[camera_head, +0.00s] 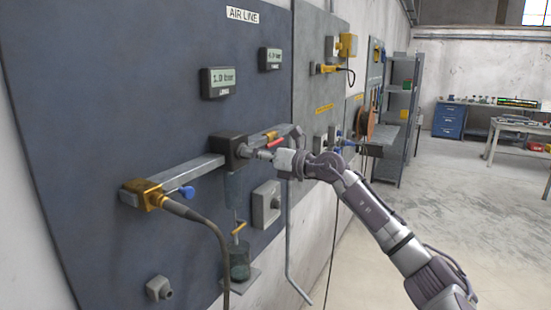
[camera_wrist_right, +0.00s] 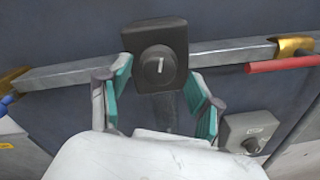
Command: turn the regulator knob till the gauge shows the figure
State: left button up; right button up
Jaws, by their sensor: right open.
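The dark regulator block (camera_head: 229,148) sits on the grey air pipe on the blue panel. Its round black knob (camera_wrist_right: 158,66) with a white pointer line faces me in the wrist view; the line stands nearly upright. My right gripper (camera_head: 262,153) is in front of the regulator. In the wrist view its teal-padded fingers (camera_wrist_right: 160,80) are open, one on each side of the knob, with gaps showing; I cannot tell how deep they reach. The gauge (camera_head: 219,82) above reads about 1.0 bar. A second display (camera_head: 270,59) is too small to read surely. My left gripper is out of view.
A red lever (camera_wrist_right: 283,64) is right of the regulator on the pipe. A blue valve handle (camera_head: 187,192) and black hose (camera_head: 205,218) are at the left. A grey box (camera_head: 266,205) is below right. The floor at right is clear.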

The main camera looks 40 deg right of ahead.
jog(key=v, duration=1)
jog(key=shift+d, duration=0.1)
dwell(0.3)
